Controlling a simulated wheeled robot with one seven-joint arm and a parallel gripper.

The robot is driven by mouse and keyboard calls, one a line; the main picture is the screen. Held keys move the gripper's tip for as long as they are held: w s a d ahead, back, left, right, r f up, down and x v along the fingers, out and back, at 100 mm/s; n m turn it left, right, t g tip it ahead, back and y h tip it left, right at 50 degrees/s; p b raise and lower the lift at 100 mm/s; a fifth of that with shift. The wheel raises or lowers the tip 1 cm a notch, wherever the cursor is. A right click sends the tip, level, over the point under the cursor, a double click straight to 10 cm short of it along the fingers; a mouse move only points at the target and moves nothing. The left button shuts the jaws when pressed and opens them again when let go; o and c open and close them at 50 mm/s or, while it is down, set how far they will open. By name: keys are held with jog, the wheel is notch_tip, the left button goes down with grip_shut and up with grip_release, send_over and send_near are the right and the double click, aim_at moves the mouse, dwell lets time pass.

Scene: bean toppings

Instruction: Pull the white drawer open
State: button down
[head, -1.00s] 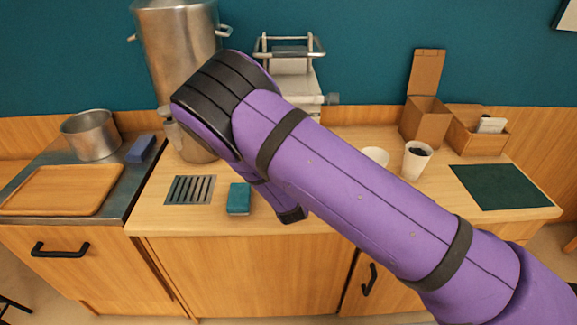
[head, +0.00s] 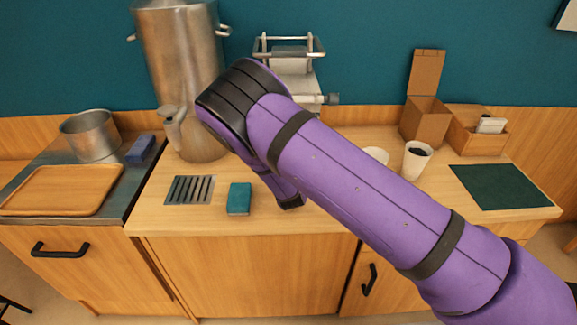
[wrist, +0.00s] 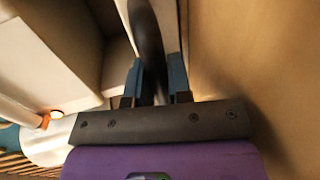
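My gripper (wrist: 155,70) shows only in the wrist view; my arm and the counter hide it in the head view. Its two blue-grey fingers stand on either side of a dark curved handle (wrist: 149,38), which fills most of the gap between them. A pale panel (wrist: 172,22) lies right behind the handle and seems to be the white drawer's front. A shadowed hollow shows to the left of it. I cannot tell how far the drawer stands out. No white drawer front shows in the head view.
A wooden panel (wrist: 255,70) stands close on the right of my gripper, and a pale box-like surface (wrist: 45,55) on its left. The counter holds a blue-green sponge (head: 239,198), a drain grate (head: 188,190), a large metal urn (head: 180,60) and a cup (head: 416,160).

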jog(key=f+v, duration=0.1)
jog(key=v, duration=0.6)
jog(key=f+v, duration=0.2)
jog(key=v, duration=0.6)
jog(key=s+f+v, duration=0.1)
jog(key=v, duration=0.6)
jog(key=shift+s+f, duration=0.2)
jog(key=shift+f, duration=0.1)
jog(key=c, duration=1.1)
grip_release()
jog(key=shift+s, duration=0.1)
